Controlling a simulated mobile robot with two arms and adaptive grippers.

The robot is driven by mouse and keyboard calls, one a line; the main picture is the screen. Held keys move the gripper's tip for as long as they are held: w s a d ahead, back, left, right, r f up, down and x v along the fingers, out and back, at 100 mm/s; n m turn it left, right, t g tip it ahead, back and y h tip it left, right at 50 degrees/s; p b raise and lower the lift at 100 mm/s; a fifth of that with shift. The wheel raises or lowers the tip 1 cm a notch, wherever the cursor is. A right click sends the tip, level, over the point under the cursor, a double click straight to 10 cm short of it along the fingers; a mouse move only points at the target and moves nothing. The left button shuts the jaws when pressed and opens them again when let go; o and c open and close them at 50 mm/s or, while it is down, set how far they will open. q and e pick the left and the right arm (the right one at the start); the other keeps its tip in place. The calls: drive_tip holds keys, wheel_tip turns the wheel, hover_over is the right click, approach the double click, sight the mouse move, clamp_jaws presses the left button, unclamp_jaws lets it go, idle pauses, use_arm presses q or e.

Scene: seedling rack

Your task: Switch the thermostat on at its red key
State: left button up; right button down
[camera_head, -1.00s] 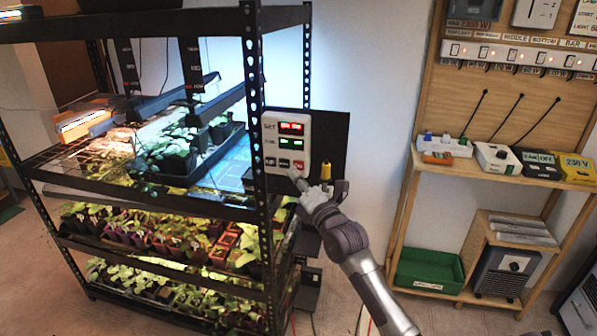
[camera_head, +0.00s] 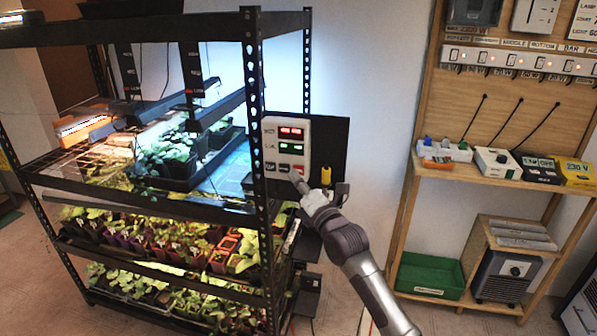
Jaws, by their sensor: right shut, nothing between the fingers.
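The thermostat (camera_head: 287,146) is a pale box on a black panel at the rack's right end. It has a red lit display (camera_head: 291,133) above a green lit display (camera_head: 291,148), and a row of keys along its bottom. The red key (camera_head: 299,168) is the rightmost of these and shows just above my fingertips. My right gripper (camera_head: 295,176) is shut and empty, its tip at the thermostat's lower right, just below the red key. I cannot tell whether it touches the key. My left gripper is not in view.
The black metal rack (camera_head: 255,110) with seedling trays stands left of my right arm. A yellow-topped object (camera_head: 326,174) is on the panel close beside my right gripper. A wooden shelf unit (camera_head: 400,215) with several devices and a green crate (camera_head: 428,276) stands at the right.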

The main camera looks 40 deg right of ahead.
drive_tip(key=shift+w+d, duration=0.15)
idle(0.5)
drive_tip(key=shift+w+d, duration=0.15)
drive_tip(key=shift+d, duration=0.05)
drive_tip(key=shift+w, duration=0.1)
idle(0.5)
drive_tip(key=shift+s+a, duration=0.4)
drive_tip(key=shift+s, duration=0.05)
drive_tip(key=shift+a+p, duration=0.1)
drive_tip(key=shift+p, duration=0.25)
drive_tip(key=s+a+p, duration=0.2)
drive_tip(key=s+a, duration=0.2)
drive_tip(key=shift+a, duration=0.2)
